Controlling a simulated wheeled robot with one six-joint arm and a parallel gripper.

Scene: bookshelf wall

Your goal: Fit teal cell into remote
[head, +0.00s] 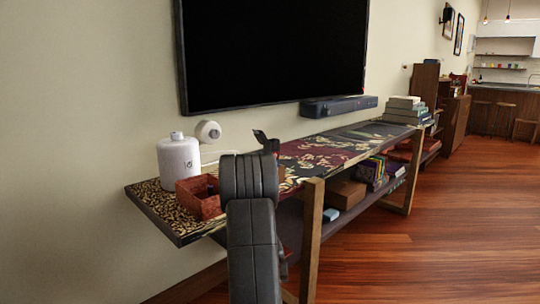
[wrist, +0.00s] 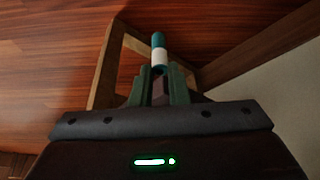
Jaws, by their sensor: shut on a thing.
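The teal cell (wrist: 158,52), with a teal end and a white band, sticks out lengthwise from between the fingertips of my gripper (wrist: 159,73) in the wrist view. My gripper is shut on it, with the wooden shelf leg and the floor behind. In the head view my dark arm stands in front of the shelf and the cell cannot be made out. I cannot make out the remote in either view. A small dark thing (head: 211,189) shows in the red box (head: 187,202), too small to identify.
The long patterned shelf (head: 160,213) runs along the wall under a television (head: 275,50). A white canister (head: 179,160) stands on it near the red box. A black speaker (head: 338,106) is on the wall and books (head: 405,108) are stacked farther along. The wooden floor at right is clear.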

